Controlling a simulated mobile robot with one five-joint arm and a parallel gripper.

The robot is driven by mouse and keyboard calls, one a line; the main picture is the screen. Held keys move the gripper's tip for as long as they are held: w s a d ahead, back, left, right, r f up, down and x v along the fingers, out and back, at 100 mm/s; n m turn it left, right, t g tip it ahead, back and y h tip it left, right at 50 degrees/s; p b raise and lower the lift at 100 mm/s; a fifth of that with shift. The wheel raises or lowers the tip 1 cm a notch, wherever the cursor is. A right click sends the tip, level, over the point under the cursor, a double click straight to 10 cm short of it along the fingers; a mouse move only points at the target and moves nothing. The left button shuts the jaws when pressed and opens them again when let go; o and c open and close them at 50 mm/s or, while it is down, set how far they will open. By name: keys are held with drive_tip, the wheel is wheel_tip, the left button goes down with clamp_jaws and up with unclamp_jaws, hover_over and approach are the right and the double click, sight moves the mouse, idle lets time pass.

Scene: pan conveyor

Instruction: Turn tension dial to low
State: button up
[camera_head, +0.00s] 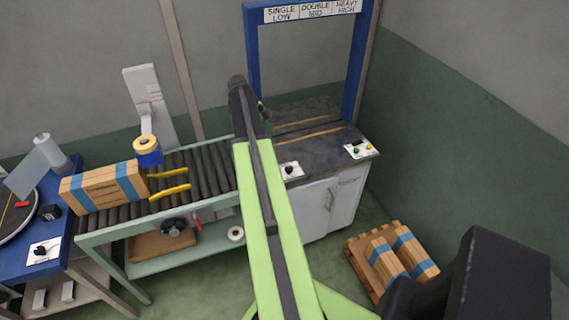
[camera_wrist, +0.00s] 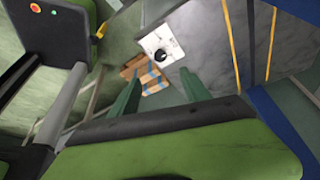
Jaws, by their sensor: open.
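A black dial (camera_head: 289,170) sits on a white panel (camera_head: 296,176) at the front of the dark bench, beside my arm in the head view. In the wrist view the dial (camera_wrist: 161,55) shows ahead of my gripper (camera_wrist: 160,88), whose two green fingers are apart with nothing between them. The fingers look clear of the dial. Its markings are too small to read. A second black knob (camera_head: 41,250) is on a white plate on the blue table at the left. In the head view my arm hides most of the gripper.
A blue arch (camera_head: 253,50) with a sign (camera_head: 315,11) reading SINGLE LOW, DOUBLE MID, HEAVY HIGH stands over the bench. A button panel (camera_head: 361,149) is at its right. A roller conveyor (camera_head: 208,170) carries a cardboard box (camera_head: 104,187). A pallet (camera_head: 361,254) with boxes is on the floor.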

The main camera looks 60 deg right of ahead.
drive_tip(key=b, duration=1.6)
approach(288, 168)
drive_tip(key=x, duration=0.8)
drive_tip(key=shift+w, duration=0.1)
drive_tip(key=shift+s+d+f, duration=0.1)
drive_tip(key=shift+s+f, duration=0.1)
drive_tip(key=shift+f, duration=0.05)
drive_tip(key=shift+r, duration=0.1)
